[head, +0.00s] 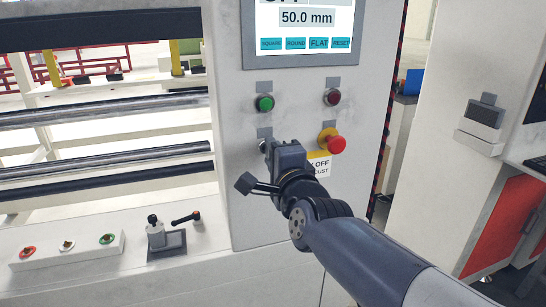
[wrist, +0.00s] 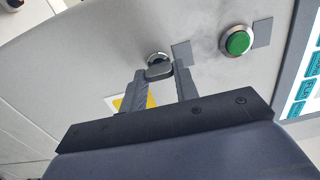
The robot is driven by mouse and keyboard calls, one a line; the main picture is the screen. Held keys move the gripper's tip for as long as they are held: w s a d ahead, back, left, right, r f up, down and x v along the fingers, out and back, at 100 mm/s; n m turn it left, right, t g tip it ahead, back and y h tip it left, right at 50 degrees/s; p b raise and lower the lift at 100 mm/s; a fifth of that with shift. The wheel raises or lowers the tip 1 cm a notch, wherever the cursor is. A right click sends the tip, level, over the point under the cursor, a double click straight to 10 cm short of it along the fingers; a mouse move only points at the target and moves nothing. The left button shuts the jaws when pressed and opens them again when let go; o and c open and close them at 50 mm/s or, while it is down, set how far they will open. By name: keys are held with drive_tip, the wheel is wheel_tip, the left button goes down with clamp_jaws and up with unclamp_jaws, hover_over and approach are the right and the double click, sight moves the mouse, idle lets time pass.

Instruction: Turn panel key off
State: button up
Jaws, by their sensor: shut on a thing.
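The panel key (wrist: 159,69) sits in a round metal switch on the white control panel (head: 232,192). In the wrist view my gripper (wrist: 163,77) has one finger on each side of the key's grip and is shut on it. In the head view my gripper (head: 268,150) reaches the panel below the green button and hides most of the key switch. Which position the key is turned to cannot be told.
A green button (head: 264,103) is just above the key, with a dark red button (head: 332,97) to its right. A red emergency stop (head: 336,145) on a yellow base is right of my gripper. A screen (head: 305,30) is above. Rollers (head: 110,112) are at left.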

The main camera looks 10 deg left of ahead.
drive_tip(key=o, duration=1)
drive_tip(key=shift+p+v, duration=1.05)
drive_tip(key=shift+v, duration=4.35)
drive_tip(key=shift+a, duration=0.1)
drive_tip(key=shift+b+x, duration=1.05)
drive_tip(key=shift+x, duration=4.35)
